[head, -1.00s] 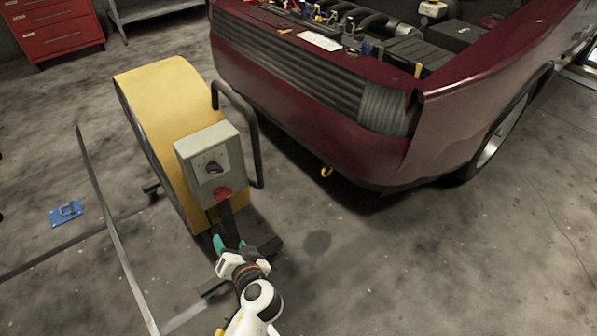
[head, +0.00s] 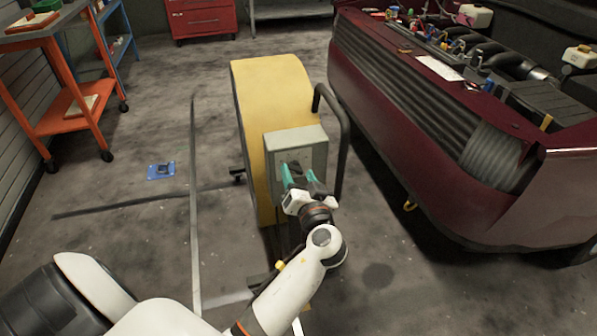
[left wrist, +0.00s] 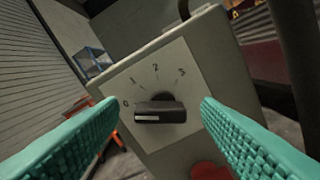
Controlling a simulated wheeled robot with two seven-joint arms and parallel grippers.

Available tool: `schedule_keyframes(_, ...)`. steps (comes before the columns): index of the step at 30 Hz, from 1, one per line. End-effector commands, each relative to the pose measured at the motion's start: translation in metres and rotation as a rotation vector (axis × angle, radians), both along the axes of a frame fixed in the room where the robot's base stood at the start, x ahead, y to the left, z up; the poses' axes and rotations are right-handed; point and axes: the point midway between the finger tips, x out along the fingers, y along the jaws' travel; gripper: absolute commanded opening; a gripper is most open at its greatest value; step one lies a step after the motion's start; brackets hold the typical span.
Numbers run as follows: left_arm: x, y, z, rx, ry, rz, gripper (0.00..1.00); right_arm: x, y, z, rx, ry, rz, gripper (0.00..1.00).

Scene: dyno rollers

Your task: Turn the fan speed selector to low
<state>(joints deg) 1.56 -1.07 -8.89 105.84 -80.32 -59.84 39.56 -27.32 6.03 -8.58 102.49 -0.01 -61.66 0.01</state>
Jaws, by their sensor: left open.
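The fan is a yellow drum (head: 265,95) on a stand, with a grey control box (head: 312,138) on its near face. In the left wrist view the box (left wrist: 215,60) carries a white dial plate marked 0, 1, 2, 3. The dark selector knob (left wrist: 160,112) sits on it, its white mark at the left end, near the 0. My left gripper (head: 305,172) is open in front of the box and hides the knob in the head view. Its teal fingers (left wrist: 160,125) stand either side of the knob, apart from it. My right gripper is not in view.
A red button (left wrist: 210,170) lies below the knob. A black bar handle (head: 340,140) rises at the fan's right. A dark red car (head: 430,130) stands to the right. An orange cart (head: 70,110) and a blue floor plate (head: 161,171) are at the left.

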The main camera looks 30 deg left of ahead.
Motion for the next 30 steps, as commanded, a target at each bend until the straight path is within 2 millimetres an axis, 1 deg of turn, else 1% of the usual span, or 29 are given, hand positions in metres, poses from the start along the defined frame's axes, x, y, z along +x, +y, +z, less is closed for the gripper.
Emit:
schedule_keyframes(5, 0.0077, 0.0088, 0.0002, 0.000, 0.000, 0.000, 0.58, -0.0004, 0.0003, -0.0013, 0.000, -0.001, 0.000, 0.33)
schedule_keyframes(13, 0.0084, 0.0098, -0.0001, -0.001, 0.000, -0.001, 0.58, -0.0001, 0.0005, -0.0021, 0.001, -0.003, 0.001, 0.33)
schedule_keyframes(14, 0.0083, 0.0097, -0.0001, -0.001, 0.000, -0.001, 0.55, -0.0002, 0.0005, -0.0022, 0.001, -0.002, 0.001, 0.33)
schedule_keyframes(21, 0.0083, 0.0095, -0.0002, -0.002, 0.000, 0.000, 0.16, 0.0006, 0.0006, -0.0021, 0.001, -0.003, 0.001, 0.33)
schedule_keyframes(22, 0.0082, 0.0094, -0.0002, -0.002, 0.000, 0.000, 0.13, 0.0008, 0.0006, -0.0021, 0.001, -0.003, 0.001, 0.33)
schedule_keyframes(30, 0.0084, 0.0092, 0.0003, 0.021, 0.028, -0.001, 0.14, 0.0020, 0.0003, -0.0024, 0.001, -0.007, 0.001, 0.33)
